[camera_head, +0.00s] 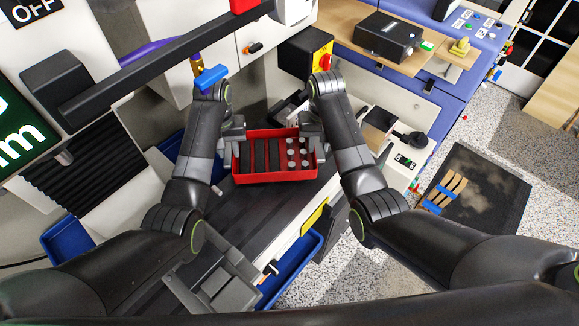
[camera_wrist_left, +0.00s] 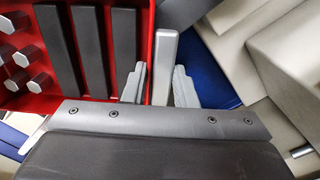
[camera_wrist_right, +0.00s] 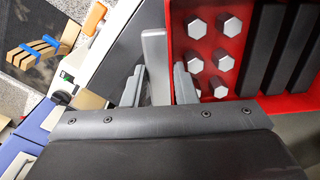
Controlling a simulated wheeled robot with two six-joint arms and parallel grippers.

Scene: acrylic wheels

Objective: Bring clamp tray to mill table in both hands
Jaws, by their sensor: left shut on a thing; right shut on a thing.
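The red clamp tray (camera_head: 275,179) is in the middle of the head view, over the dark mill table (camera_head: 262,208). It holds several black bars and several silver hex-headed pieces. My left gripper (camera_head: 236,150) is at the tray's left end, shut on a grey upright handle, seen between its fingers in the left wrist view (camera_wrist_left: 161,85). My right gripper (camera_head: 313,147) is at the right end, shut on the matching handle, also seen in the right wrist view (camera_wrist_right: 157,85). The tray looks about level. I cannot tell whether its underside touches the table.
A grey vise-like block (camera_head: 222,290) is at the table's near end. A blue bin (camera_head: 290,270) stands beside the table's near right side. A dark box with a red and yellow switch (camera_head: 305,55) is beyond the tray. A dark mat (camera_head: 475,200) lies on the floor at right.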

